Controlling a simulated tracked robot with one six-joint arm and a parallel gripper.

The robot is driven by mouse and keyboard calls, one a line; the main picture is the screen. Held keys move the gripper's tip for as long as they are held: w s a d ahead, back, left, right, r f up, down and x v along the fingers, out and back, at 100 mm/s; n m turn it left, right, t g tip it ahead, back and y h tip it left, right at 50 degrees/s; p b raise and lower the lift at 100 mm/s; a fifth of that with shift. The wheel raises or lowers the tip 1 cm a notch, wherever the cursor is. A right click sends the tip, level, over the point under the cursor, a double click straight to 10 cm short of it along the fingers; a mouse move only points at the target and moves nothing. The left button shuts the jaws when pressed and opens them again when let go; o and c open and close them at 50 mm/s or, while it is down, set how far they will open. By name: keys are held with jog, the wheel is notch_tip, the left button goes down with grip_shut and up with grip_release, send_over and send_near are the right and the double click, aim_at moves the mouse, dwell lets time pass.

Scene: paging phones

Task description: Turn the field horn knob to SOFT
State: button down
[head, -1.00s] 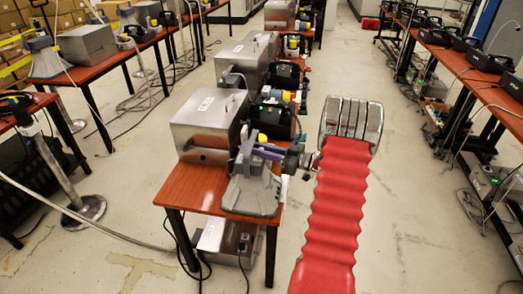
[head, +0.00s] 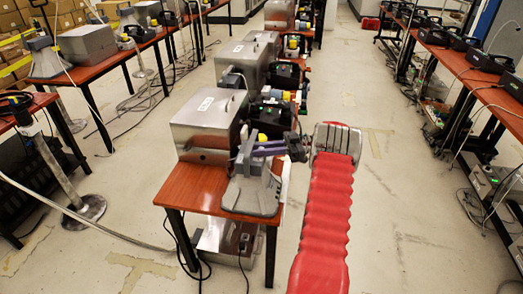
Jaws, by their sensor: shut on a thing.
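The grey field horn (head: 252,194) stands on the near end of the orange-brown table (head: 190,190), in front of a metal box. My gripper (head: 250,150) reaches in from the right at the upper part of the horn. Its purplish fingers are shut on the horn's knob. The knob itself is hidden by the fingers and too small to make out, so its setting and the SOFT mark cannot be read.
A metal box (head: 205,122) and black devices with a yellow part (head: 275,97) stand close behind the horn. Cables hang under the table. The aisle floor (head: 400,220) to the right is clear up to the right-hand tables.

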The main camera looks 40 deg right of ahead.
dwell(0.4)
jog(key=c, duration=1.7)
grip_release()
jog(key=shift+o, duration=0.2)
